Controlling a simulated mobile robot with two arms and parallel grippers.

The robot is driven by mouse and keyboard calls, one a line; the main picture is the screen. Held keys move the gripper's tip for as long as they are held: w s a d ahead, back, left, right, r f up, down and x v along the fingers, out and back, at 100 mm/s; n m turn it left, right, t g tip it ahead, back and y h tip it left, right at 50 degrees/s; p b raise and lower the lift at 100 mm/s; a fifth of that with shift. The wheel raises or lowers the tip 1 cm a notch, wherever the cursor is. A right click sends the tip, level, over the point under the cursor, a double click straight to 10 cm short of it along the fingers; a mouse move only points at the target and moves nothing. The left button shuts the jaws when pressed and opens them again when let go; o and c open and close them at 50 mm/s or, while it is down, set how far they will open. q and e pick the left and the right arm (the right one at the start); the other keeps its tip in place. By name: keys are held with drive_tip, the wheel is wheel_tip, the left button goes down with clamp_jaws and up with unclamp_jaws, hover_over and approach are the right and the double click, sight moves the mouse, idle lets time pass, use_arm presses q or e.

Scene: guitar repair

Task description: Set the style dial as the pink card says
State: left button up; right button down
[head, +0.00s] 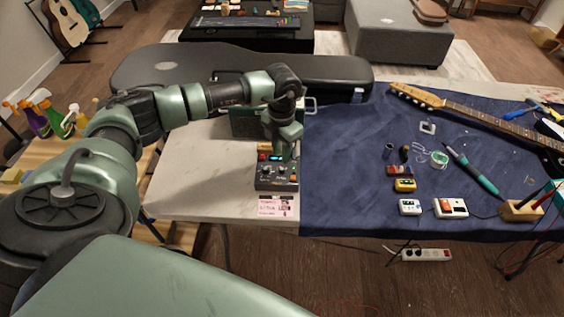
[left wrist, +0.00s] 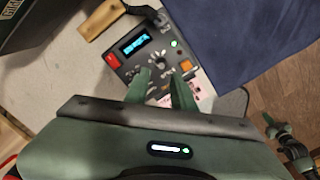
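The dark control box (head: 265,184) stands on the pale table left of the blue cloth. The left wrist view shows its lit blue display (left wrist: 132,45), a red button (left wrist: 112,61), small knobs and a larger dial (left wrist: 160,61); which dial is the style dial is not legible. The pink card (head: 275,206) lies at the table's front edge, its writing too small to read. My left gripper (left wrist: 162,74) points down over the panel, fingers apart, tips close to the larger dial; contact is unclear. A green-and-black part at the lower right there may be my right gripper; its fingers are indistinct.
A dark green case or amplifier (head: 245,122) stands just behind the box, with a long black guitar case (head: 180,65) farther back. The blue cloth (head: 340,150) on the right holds a guitar neck (head: 480,115), a soldering iron (head: 475,172) and small meters.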

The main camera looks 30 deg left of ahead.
sight(282, 169)
use_arm(q)
wheel_tip(282, 169, down, 6)
drive_tip(key=shift+d+f+p, duration=0.1)
drive_tip(key=shift+p, duration=0.35)
clamp_jaws()
